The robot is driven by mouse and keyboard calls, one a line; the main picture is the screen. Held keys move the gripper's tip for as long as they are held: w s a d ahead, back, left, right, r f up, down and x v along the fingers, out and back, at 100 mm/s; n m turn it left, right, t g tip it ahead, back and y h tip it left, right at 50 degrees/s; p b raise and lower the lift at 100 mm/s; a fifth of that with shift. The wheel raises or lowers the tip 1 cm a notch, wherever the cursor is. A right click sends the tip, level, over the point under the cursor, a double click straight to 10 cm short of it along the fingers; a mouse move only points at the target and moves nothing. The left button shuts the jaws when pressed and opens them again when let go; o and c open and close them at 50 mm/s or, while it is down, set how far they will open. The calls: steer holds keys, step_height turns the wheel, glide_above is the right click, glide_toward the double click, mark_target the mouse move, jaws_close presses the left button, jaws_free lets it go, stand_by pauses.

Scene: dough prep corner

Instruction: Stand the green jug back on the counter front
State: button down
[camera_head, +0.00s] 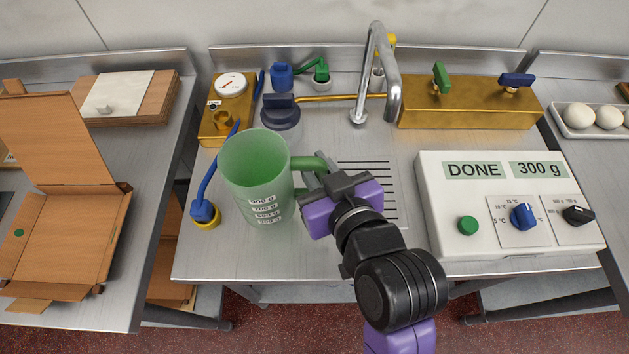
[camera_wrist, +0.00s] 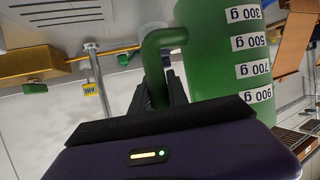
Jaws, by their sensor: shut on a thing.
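The green jug (camera_head: 262,185) is upright with its open top facing up, over the left part of the steel counter (camera_head: 310,255). White labels on its side read in grams. In the head view I cannot tell whether its base touches the counter. My gripper (camera_head: 316,178) reaches in from the right and is shut on the jug's green handle (camera_head: 308,163). In the wrist view the jug (camera_wrist: 215,45) fills the right side, and its handle (camera_wrist: 158,50) runs down between my fingers (camera_wrist: 163,90). The fingertips are partly hidden.
A white control box (camera_head: 510,205) reading DONE and 300 g stands right. Behind are a tall faucet (camera_head: 378,70), a brass block (camera_head: 465,103) and a brass gauge unit (camera_head: 222,110). A blue-handled valve (camera_head: 205,212) sits just left of the jug. The counter's front strip is clear.

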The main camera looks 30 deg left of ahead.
step_height(320, 180, down, 6)
steer(key=shift+f, duration=0.15)
stand_by(0.3)
steer(key=shift+f, duration=0.1)
steer(key=c, duration=1.3)
jaws_free()
steer(key=b+v, duration=0.1)
steer(key=v, duration=1.1)
steer(key=shift+b, duration=0.4)
